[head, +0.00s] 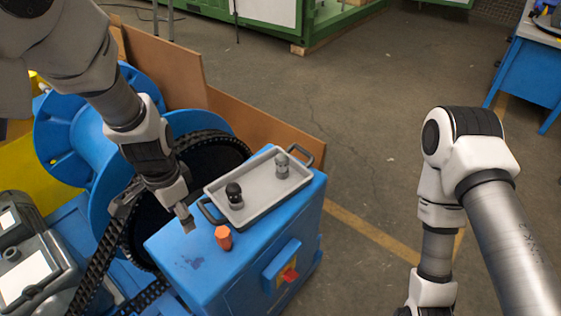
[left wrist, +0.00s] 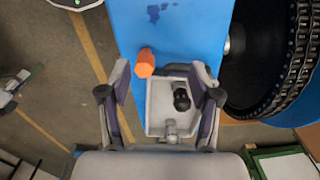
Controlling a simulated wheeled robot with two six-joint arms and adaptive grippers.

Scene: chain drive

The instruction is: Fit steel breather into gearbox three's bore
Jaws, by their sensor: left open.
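The steel breather (head: 282,165) is a small grey fitting that stands at the far right end of a grey tray (head: 262,192). It also shows in the left wrist view (left wrist: 170,131), near the tray's lower end. My left gripper (head: 155,212) is open and empty, above and left of the tray and apart from the breather. In the left wrist view my left gripper (left wrist: 162,72) has its fingers spread. A grey housing (head: 30,255) with a small round opening on top sits at the far left; I cannot tell whether it is gearbox three. My right gripper is out of view.
A black fitting (head: 234,195) stands in the tray. An orange plug (head: 224,237) stands beside the tray on the blue cabinet (head: 190,262). A chain wheel and a blue wheel (head: 75,130) lie left, with brown boards behind. Open floor lies to the right.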

